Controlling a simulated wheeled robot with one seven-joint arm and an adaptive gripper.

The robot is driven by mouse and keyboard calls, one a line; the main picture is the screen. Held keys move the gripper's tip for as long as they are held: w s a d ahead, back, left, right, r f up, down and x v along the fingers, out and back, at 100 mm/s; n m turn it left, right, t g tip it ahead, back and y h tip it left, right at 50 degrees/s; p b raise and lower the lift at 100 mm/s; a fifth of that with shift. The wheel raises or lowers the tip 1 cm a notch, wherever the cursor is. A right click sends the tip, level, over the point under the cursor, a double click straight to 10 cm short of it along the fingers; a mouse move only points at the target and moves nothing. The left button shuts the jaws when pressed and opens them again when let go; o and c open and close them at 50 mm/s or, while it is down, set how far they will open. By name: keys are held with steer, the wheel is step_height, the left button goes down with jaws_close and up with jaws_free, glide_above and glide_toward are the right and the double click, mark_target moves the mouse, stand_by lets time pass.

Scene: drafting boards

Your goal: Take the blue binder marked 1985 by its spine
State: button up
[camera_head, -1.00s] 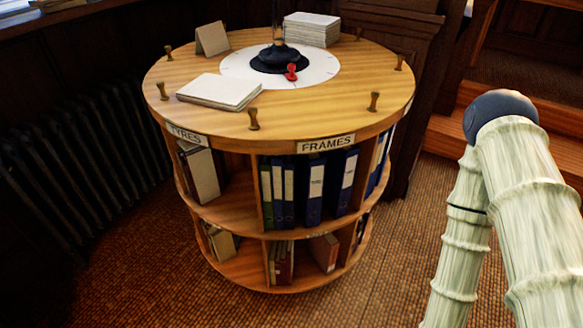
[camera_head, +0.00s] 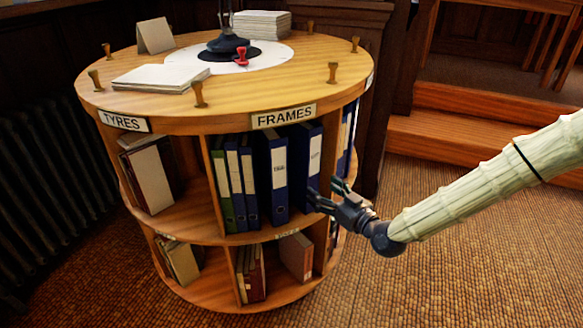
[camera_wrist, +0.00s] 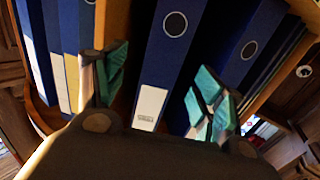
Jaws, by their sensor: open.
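Several blue binders stand upright in the upper compartment under the FRAMES sign. Two wide ones with white spine labels stand at its right side: one left (camera_head: 274,172) and one right (camera_head: 308,150). I cannot read 1985 on any label. My gripper (camera_head: 326,192) is open in front of the right one's lower part. In the wrist view its teal fingertips (camera_wrist: 160,88) stand either side of a blue binder's spine (camera_wrist: 163,62), which has a ring hole and a white label with small print. I cannot tell whether they touch it. Another blue binder (camera_wrist: 240,45) stands to its right.
The round wooden shelf (camera_head: 160,207) has a TYRES sign (camera_head: 124,121) and a FRAMES sign (camera_head: 283,116). A green binder (camera_head: 221,190) and narrower blue binders share the compartment. Wooden steps (camera_head: 450,136) are behind at right. The carpet (camera_head: 440,270) at right is clear.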

mark_target(300, 170)
steer(key=shift+w+r, duration=0.3)
steer(key=shift+w+a, duration=0.25)
steer(key=b+x, duration=0.1)
steer(key=x, duration=0.8)
steer(key=shift+w+a+r, duration=0.1)
steer(key=shift+w+a, duration=0.05)
steer(key=shift+a, duration=0.3)
steer(key=c, duration=1.3)
steer(key=shift+r, duration=0.1)
steer(key=shift+c, duration=1)
